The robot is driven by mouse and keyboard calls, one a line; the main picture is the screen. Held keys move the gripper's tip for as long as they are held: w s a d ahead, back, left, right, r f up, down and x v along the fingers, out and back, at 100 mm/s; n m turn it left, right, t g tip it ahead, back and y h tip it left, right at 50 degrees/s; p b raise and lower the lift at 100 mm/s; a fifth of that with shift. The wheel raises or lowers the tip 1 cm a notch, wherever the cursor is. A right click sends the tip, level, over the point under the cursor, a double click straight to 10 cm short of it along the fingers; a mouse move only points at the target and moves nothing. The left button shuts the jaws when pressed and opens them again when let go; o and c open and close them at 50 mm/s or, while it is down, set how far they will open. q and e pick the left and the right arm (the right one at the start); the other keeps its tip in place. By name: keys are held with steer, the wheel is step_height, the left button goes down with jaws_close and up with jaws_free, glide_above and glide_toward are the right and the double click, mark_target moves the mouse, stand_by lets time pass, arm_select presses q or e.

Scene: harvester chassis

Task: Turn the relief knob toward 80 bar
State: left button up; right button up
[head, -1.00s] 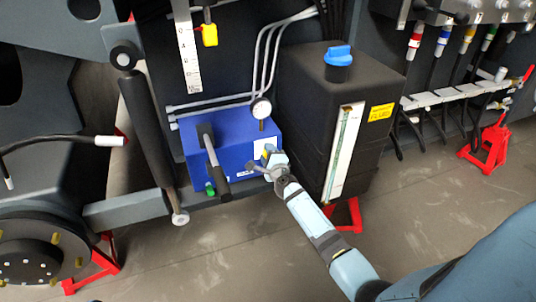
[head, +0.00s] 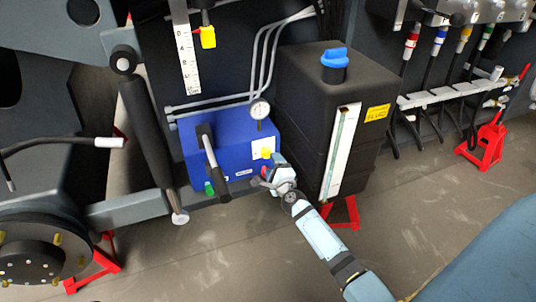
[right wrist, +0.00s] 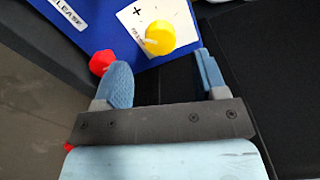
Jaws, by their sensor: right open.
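The relief knob (head: 267,154) is a small yellow knob on a white plate at the right of the front of the blue box (head: 225,150). In the right wrist view, the yellow knob (right wrist: 159,38) sits on the white plate with a plus mark; the small print beside it is too small to read. My right gripper (head: 266,172) is open, just below the knob and apart from it. In the right wrist view, the open fingers (right wrist: 163,65) lie left and right below the knob with nothing between them. My left gripper is not in view.
A red knob (right wrist: 102,62) sits close to the left finger. A dark lever (head: 215,165) and a gauge (head: 260,109) are on the blue box. The black tank (head: 300,110) stands right beside it. Open floor lies in front.

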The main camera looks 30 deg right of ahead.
arm_select(q)
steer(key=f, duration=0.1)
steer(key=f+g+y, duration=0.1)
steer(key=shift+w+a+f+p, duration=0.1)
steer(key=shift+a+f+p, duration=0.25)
steer(key=shift+p, duration=0.05)
arm_select(e)
steer(key=v, duration=0.7)
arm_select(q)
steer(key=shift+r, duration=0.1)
arm_select(e)
steer(key=shift+s, duration=0.1)
